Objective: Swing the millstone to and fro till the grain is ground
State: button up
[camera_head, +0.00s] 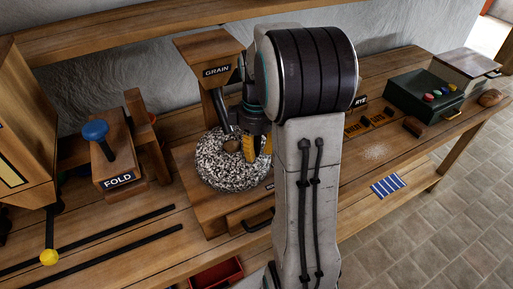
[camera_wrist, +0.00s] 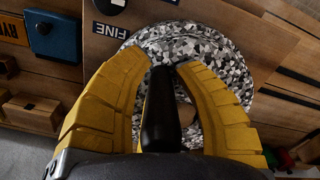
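The millstone (camera_head: 212,172) is a round, black-and-white speckled stone on a wooden base, left of my arm in the head view. It also shows in the wrist view (camera_wrist: 222,50), with a brownish centre partly hidden by a finger. My gripper (camera_wrist: 164,66) has yellow fingers and is at the stone's right side in the head view (camera_head: 259,147). In the wrist view a dark upright handle (camera_wrist: 160,112) stands between the fingers, which appear closed against it near their tips. A wooden hopper marked GRAIN (camera_head: 208,46) stands behind the stone. No loose grain is clearly visible.
A FOLD press with a blue knob (camera_head: 95,130) and two dark rails (camera_head: 95,238) are at left. A green button box (camera_head: 425,95), flat scale-like box (camera_head: 466,63) and striped cloth (camera_head: 388,186) are at right. A FINE sign (camera_wrist: 110,31) is beside the stone.

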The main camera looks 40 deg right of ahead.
jog(key=o, duration=0.3)
jog(key=shift+r, duration=0.1)
notch_tip(320, 180, up, 12)
jog(key=shift+f, duration=0.1)
dwell(0.6)
dwell(0.4)
jog(key=shift+f+b, duration=0.55)
jog(key=shift+f, duration=5.4)
jog(key=shift+o, duration=0.3)
grip_shut()
